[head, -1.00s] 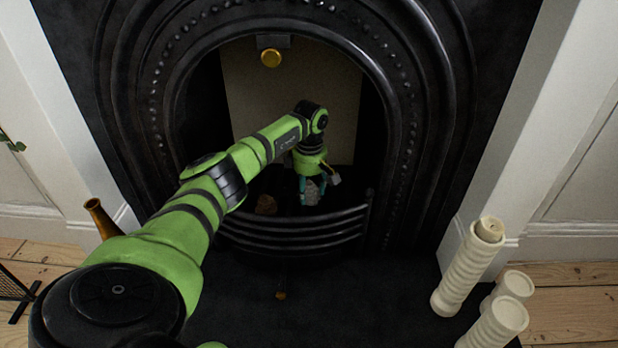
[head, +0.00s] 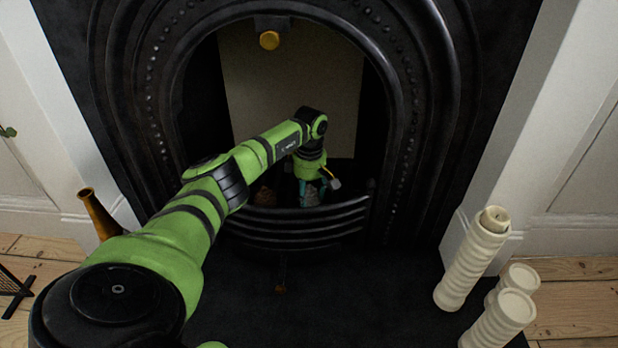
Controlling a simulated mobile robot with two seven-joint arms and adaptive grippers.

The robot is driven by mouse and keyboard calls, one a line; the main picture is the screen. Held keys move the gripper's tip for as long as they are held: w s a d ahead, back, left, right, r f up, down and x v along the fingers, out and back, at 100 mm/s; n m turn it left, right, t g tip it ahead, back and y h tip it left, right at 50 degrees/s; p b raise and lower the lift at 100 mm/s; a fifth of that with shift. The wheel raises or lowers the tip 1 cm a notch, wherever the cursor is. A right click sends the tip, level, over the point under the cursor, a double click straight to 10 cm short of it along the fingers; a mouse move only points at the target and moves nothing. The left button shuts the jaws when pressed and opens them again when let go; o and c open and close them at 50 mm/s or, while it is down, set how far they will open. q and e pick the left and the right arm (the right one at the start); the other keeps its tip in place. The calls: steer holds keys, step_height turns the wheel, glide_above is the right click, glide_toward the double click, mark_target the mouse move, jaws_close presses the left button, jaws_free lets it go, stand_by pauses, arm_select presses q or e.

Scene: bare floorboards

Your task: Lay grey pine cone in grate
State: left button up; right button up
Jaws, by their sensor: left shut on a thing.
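The grey pine cone (head: 311,195) is between the fingers of my left gripper (head: 313,190), which is shut on it. The gripper points down inside the fireplace opening, just behind the front bars of the black grate (head: 290,226). The lower part of the cone is hidden behind the bars, so I cannot tell whether it touches the grate's bed. My right gripper is not in view.
Ribbed cream candles (head: 472,258) stand on the right of the dark hearth (head: 370,300). A brown bottle-like vase (head: 97,214) is at the left, beside my arm. The black arched surround (head: 415,110) encloses the opening.

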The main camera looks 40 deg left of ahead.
mark_target(309, 185)
arm_select(q)
steer(key=shift+f+b, duration=0.4)
steer(key=shift+f, duration=0.1)
steer(key=o, duration=1)
steer(key=shift+c, duration=0.2)
step_height(309, 185, up, 12)
steer(key=shift+d+r, duration=0.1)
